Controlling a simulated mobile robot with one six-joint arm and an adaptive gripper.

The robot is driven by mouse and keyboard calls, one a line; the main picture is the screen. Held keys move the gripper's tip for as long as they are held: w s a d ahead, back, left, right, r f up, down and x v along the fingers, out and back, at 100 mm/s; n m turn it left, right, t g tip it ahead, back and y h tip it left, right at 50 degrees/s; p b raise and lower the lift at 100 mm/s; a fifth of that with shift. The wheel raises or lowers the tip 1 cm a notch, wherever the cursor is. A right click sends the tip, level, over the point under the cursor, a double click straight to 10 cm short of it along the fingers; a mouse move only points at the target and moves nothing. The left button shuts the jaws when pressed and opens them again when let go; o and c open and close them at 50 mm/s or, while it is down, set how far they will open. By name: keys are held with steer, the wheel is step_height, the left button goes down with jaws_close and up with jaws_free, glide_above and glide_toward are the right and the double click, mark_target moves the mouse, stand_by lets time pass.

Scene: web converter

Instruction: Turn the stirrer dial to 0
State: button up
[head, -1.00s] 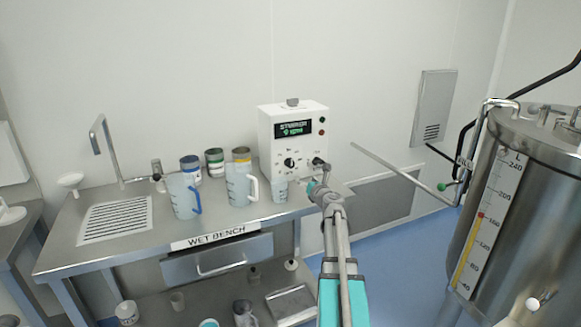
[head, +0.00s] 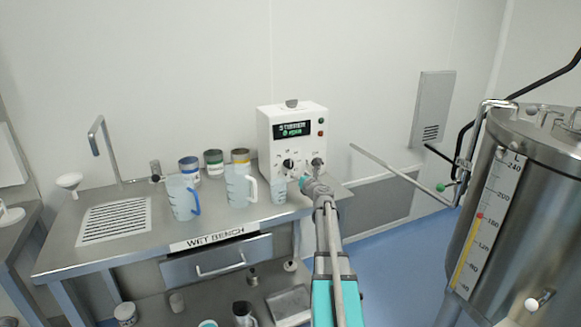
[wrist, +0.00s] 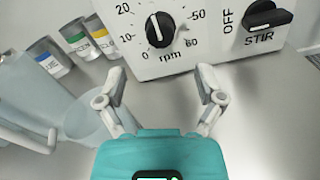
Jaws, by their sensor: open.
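The stirrer box (head: 265,140) stands at the back right of the bench, its green-lit display on. The black rpm dial (head: 289,165) is on its lower front, and shows at the top of the wrist view (wrist: 161,30). A white line on the knob runs nearly upright; its upper scale numbers are cut off. Marks for 0, 10, 20, 50 and 60 are visible around it. My gripper (wrist: 160,78) is open and empty, its two fingers spread below the dial and apart from it. In the head view my gripper (head: 305,181) is just in front of the box.
A black OFF/STIR switch (wrist: 263,18) is right of the dial. A small clear beaker (head: 279,192), two jugs (head: 238,187) (head: 182,200) and several labelled cans (head: 214,164) stand left of my gripper. A steel tank (head: 520,170) is far right.

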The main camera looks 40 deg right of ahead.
mark_target(291, 166)
steer(key=x, duration=0.8)
steer(key=shift+w, duration=0.15)
steer(key=c, duration=1.1)
steer(key=shift+c, duration=0.2)
